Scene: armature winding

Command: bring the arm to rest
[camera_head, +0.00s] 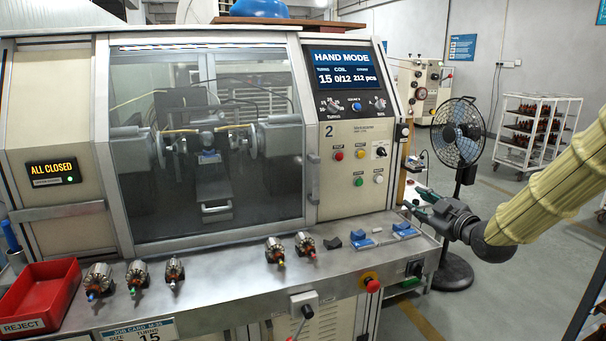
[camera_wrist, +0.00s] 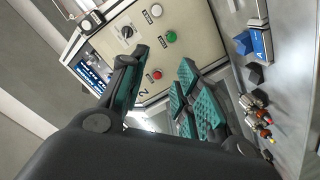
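My gripper (camera_head: 419,203) is at the right end of the winding machine's front ledge, beside the control panel (camera_head: 355,150). My sleeved arm (camera_head: 550,195) reaches in from the right edge. In the wrist view the green-padded fingers (camera_wrist: 165,62) stand apart with nothing between them. Behind them the panel shows red, green, white and black controls. The machine's window door (camera_head: 205,140) is closed, and the side display (camera_head: 53,173) reads ALL CLOSED. The screen (camera_head: 343,70) reads HAND MODE, 15, 0/12, 212 pcs.
Several armatures (camera_head: 138,274) lie on the steel ledge (camera_head: 225,272), beside a red REJECT tray (camera_head: 42,298) at left. Blue blocks (camera_head: 404,229) sit on the ledge below my gripper. A red stop button (camera_head: 371,284) is on the front. A fan (camera_head: 457,140) stands behind.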

